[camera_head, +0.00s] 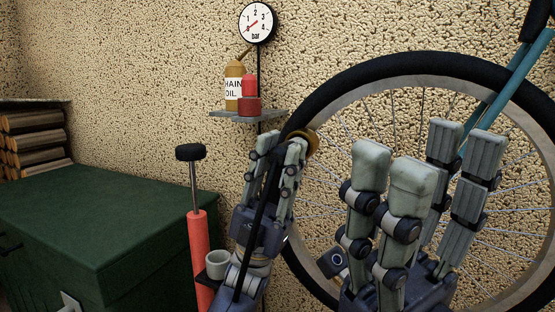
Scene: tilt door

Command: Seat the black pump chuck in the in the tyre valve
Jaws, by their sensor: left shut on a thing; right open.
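My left gripper (281,143) is shut at the left side of the bicycle wheel's black tyre (330,95). The black pump chuck is mostly hidden between its fingers; only dark parts show there. A black hose (262,205) runs down from these fingers across my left wrist. A brass-coloured round part (313,142) shows just right of the fingertips, over the tyre's inner edge. I cannot tell the tyre valve apart here, nor whether the chuck touches it. My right gripper (426,160) is open and empty, fingers up, in front of the wheel's spokes.
A red pump (198,245) with a black handle stands left of my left arm. A dark green chest (90,225) fills the lower left. A small shelf (232,114) holds an oil bottle (233,82) and red containers, below a round gauge (257,23).

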